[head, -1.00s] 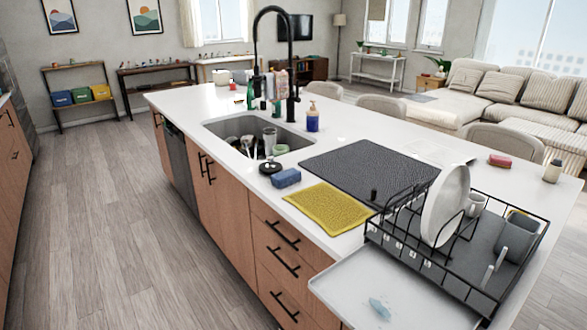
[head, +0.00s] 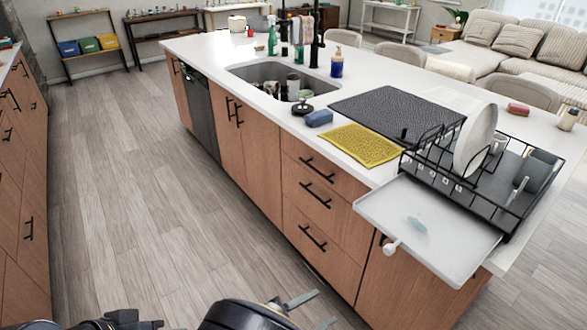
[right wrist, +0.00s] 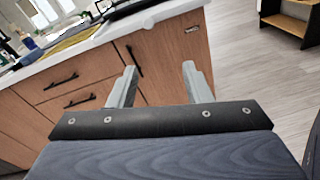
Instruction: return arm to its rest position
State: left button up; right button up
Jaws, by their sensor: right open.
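My right gripper (head: 325,308) shows at the bottom of the head view, low over the floor in front of the island. Its two grey fingers are apart with nothing between them. In the right wrist view the right gripper (right wrist: 158,70) is also open and empty, with the wooden drawer fronts beyond it. It touches nothing that I can see. Dark parts of my own body show at the bottom edge of the head view. My left gripper is not to be seen.
The island's wooden front (head: 318,205) stands beside the right gripper. A pale tray (head: 450,232) juts over its edge, beside a black dish rack (head: 505,205) with a white plate (head: 474,140). A yellow mat (head: 360,146) lies on the counter. The wooden floor (head: 140,200) is clear at left.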

jog(key=s+d+r+m+g+y, duration=0.1)
jog(key=s+d+m+g+y, duration=0.4)
jog(key=d+m+g+y, duration=0.6)
jog(key=s+d+r+m+t+y, duration=0.4)
jog(key=r+m+t+y, duration=0.3)
jog(key=m, duration=0.5)
jog(key=shift+d+r+m, duration=0.2)
jog(key=shift+d+m, duration=0.2)
jog(key=shift+d, duration=0.4)
